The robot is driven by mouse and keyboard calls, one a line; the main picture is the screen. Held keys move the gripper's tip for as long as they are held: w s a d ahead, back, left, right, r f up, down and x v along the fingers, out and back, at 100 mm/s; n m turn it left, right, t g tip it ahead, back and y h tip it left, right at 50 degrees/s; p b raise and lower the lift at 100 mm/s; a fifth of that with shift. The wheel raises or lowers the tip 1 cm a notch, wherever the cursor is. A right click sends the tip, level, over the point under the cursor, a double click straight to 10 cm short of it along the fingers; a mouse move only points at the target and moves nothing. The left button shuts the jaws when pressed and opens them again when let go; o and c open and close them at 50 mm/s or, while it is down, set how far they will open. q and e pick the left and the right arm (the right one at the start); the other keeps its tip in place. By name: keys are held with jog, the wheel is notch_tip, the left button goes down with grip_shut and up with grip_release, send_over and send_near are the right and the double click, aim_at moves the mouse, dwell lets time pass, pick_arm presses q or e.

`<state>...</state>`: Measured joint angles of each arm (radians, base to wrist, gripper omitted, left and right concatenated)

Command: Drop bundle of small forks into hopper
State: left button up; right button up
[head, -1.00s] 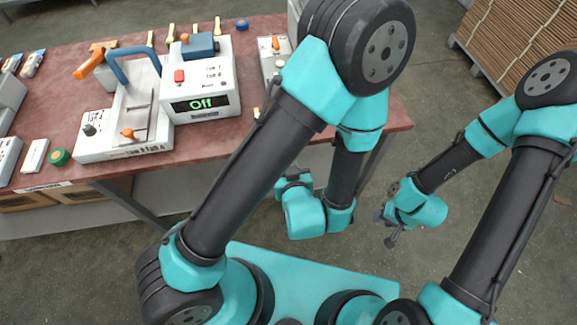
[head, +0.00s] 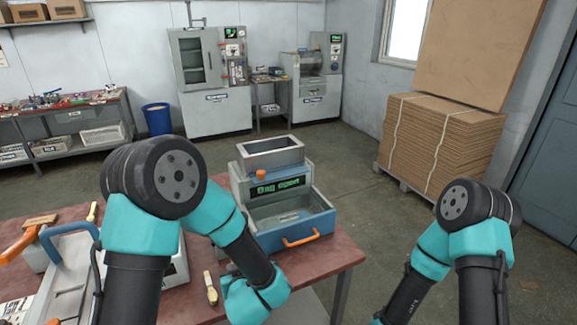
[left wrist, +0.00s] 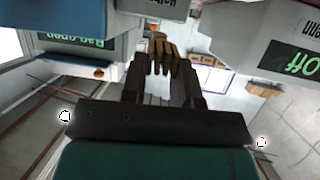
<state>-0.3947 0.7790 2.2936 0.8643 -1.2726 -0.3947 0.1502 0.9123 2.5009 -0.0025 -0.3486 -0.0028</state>
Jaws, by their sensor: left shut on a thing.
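My left gripper (left wrist: 162,88) is shut on a bundle of small wooden forks (left wrist: 162,52), tines towards the wrist camera. In the head view my left wrist is low, near the table's front edge, and its jaws cannot be made out. The hopper (head: 270,152) is a grey open-topped box on the machine with the green "Bag open" display, at the right of the table. The left wrist view, upside down, shows part of this machine (left wrist: 75,48) on the left, apart from the forks. My right gripper is out of view.
A blue tray with an orange handle (head: 301,240) juts from the machine's front. A box reading "Off" (left wrist: 296,62) is at the right of the left wrist view. A wooden piece (head: 210,287) lies on the red table (head: 325,262). Stacked cardboard (head: 437,140) stands behind, right.

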pick_arm(q)
jog(key=w+a+r, duration=0.4)
jog(key=w+a, duration=0.2)
jog(key=shift+r+m+h, duration=0.15)
jog(key=shift+m+h, duration=0.15)
jog(key=shift+w+a, duration=0.15)
jog(key=m+h, duration=0.6)
jog(key=h, duration=0.2)
jog(key=shift+m, duration=0.4)
dwell(0.6)
